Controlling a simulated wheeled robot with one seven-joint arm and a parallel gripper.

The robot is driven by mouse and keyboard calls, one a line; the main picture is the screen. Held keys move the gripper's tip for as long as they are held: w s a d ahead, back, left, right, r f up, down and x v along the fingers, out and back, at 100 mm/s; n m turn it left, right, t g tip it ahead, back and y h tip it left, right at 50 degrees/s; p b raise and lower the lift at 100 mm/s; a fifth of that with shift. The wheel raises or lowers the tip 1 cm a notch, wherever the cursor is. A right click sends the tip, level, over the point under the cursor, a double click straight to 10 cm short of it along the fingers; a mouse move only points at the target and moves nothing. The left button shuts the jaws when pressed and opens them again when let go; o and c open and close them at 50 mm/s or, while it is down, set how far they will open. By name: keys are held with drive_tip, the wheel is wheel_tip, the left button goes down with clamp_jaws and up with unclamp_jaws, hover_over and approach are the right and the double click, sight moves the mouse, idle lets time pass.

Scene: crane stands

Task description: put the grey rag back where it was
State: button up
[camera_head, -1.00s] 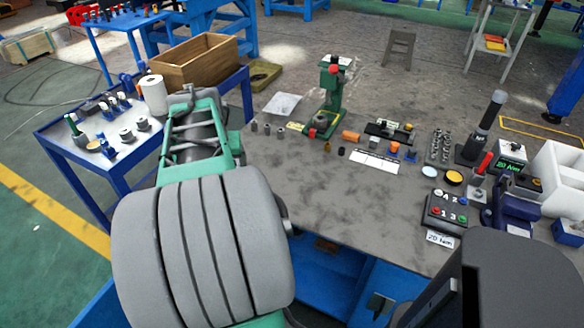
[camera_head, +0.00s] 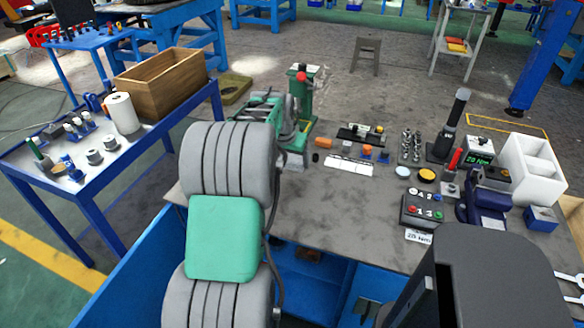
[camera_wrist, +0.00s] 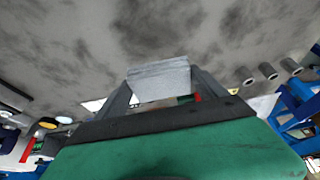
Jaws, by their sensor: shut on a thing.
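My gripper (camera_wrist: 158,84) is shut on a folded light grey cloth, the grey rag (camera_wrist: 160,72), which shows between the fingers in the wrist view. In that view the rag is held over the mottled grey workbench top; its height above it is hard to tell. In the head view my arm reaches over the back left of the workbench (camera_head: 325,210).
A green press (camera_head: 304,92) stands close by my arm at the back. A control box (camera_head: 423,210), a blue vise (camera_head: 484,203) and a white bin (camera_head: 532,165) fill the right side. A blue side table (camera_head: 82,215) holds a wooden crate (camera_head: 165,88). The bench's front middle is clear.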

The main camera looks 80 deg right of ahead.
sight(291, 157)
drive_tip(key=d+f, duration=0.2)
drive_tip(key=f, duration=0.1)
drive_tip(key=shift+w+d, duration=0.15)
drive_tip(key=shift+d, duration=0.15)
wheel_tip(291, 157, down, 3)
drive_tip(key=shift+r, duration=0.2)
drive_tip(key=shift+f, duration=0.1)
drive_tip(key=shift+f, duration=0.2)
drive_tip(key=o, duration=1.3)
drive_tip(key=shift+c, duration=0.2)
drive_tip(key=shift+r, duration=0.1)
